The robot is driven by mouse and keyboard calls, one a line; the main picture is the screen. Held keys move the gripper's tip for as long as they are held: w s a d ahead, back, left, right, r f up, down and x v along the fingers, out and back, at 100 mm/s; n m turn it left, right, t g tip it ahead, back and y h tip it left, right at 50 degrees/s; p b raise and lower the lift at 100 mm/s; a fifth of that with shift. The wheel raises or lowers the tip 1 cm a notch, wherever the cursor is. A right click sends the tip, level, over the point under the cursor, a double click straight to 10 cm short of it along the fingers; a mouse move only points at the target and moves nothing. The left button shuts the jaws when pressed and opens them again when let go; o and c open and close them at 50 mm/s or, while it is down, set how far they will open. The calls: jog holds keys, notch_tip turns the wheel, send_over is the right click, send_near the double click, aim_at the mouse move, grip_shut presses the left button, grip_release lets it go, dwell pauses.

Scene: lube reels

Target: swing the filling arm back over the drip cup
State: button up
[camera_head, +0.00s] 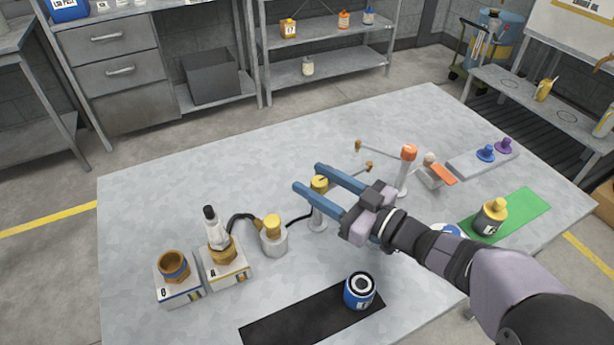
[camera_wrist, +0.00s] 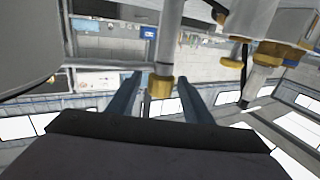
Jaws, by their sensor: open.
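My gripper (camera_head: 308,178) is open and empty, its two blue fingers on either side of the yellow knob (camera_head: 319,184) on a grey post. The wrist view shows the brass-yellow knob (camera_wrist: 160,86) between the fingers, with visible gaps beside it. A black hose (camera_head: 298,218) leads left from the post to a yellow-topped unit (camera_head: 273,228). Another hose runs on to station A (camera_head: 226,268), where a pale, black-tipped piece stands in a brass seat. An open brass cup (camera_head: 173,264) sits on station 0. I cannot tell for certain which parts are the filling arm and drip cup.
An orange-knobbed post (camera_head: 408,154) with brass-ended rods stands right of the gripper. A blue can (camera_head: 359,291) is on a black mat (camera_head: 300,325). A yellow-topped bottle (camera_head: 490,217) is on a green mat (camera_head: 535,210). The table's (camera_head: 170,195) back left is clear.

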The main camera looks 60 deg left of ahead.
aim_at(326, 188)
jog(key=shift+v, duration=1.9)
jog(key=shift+c, duration=0.7)
jog(key=shift+w+d+r, duration=0.1)
jog(key=shift+w+d, duration=0.1)
jog(key=c, duration=0.5)
jog(key=w+d+t, duration=0.1)
jog(key=w+d, duration=0.1)
jog(key=w+d+m+t+p, duration=0.1)
jog(key=d, duration=0.1)
jog(key=w+d+r+t+p, duration=0.1)
jog(key=w+d, duration=0.1)
jog(key=shift+w+m, duration=0.35)
jog(key=shift+m, duration=0.05)
grip_shut()
jog(key=w+d+m+t+p, duration=0.1)
jog(key=w+d+t+p, duration=0.15)
jog(key=d, duration=0.35)
jog(key=s+a+f, duration=0.1)
jog(key=a+f, duration=0.2)
jog(key=a, duration=1)
jog(key=shift+s+g+h+p, duration=0.2)
jog(key=shift+g+h+p, duration=0.15)
jog(key=shift+h+p, duration=0.05)
